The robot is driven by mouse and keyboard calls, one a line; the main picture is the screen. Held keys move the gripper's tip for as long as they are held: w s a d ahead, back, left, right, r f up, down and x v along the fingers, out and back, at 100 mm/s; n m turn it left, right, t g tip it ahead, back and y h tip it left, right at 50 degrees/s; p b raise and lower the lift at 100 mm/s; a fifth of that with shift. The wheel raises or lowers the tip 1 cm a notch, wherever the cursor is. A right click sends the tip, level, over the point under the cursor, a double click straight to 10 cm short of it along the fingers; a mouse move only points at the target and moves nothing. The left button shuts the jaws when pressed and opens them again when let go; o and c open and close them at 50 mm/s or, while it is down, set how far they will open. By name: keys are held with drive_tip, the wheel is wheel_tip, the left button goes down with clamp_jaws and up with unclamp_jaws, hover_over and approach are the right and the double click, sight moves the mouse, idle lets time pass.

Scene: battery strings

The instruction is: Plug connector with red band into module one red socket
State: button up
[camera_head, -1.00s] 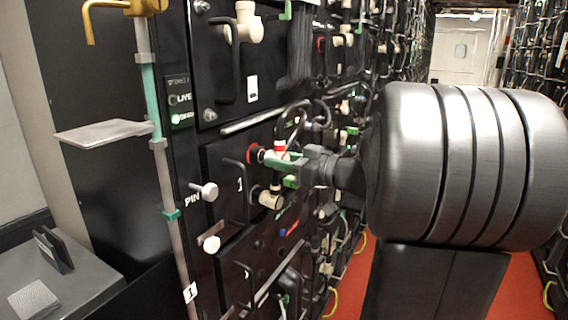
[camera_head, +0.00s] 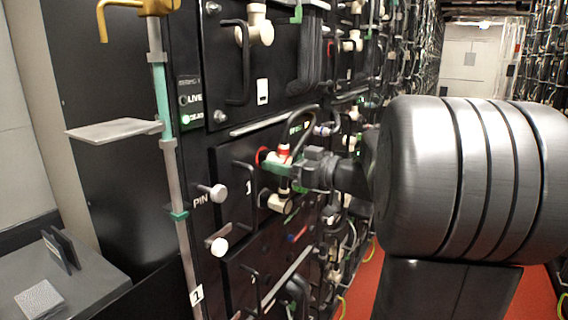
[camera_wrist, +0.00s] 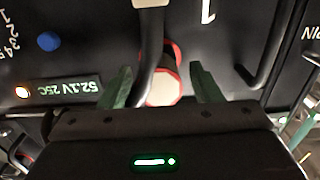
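The cream connector with a red band (camera_head: 284,151) is at the front of module one, just right of the red socket (camera_head: 262,156) in the head view. In the wrist view, the connector's cream end (camera_wrist: 162,92) sits in front of the socket's red ring (camera_wrist: 176,56); I cannot tell how far it is seated. A black cable runs from it. My gripper (camera_wrist: 162,86) has its green fingers apart, one on each side of the connector, with visible gaps. It also shows in the head view (camera_head: 284,176), close to the panel.
A second cream connector (camera_head: 275,202) sits just below. Module one's black handle (camera_head: 241,190) and the white pin knob (camera_head: 217,193) stick out to the left. A grey shelf (camera_head: 115,130) juts out further left. The red floor aisle (camera_head: 372,270) shows beyond.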

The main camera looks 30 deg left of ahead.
drive_tip(key=shift+d, duration=0.1)
drive_tip(key=s+d+b, duration=0.1)
drive_tip(key=d, duration=1.2)
drive_tip(key=shift+d+b, duration=0.3)
drive_tip(key=shift+s, duration=0.1)
drive_tip(key=shift+c, duration=0.5)
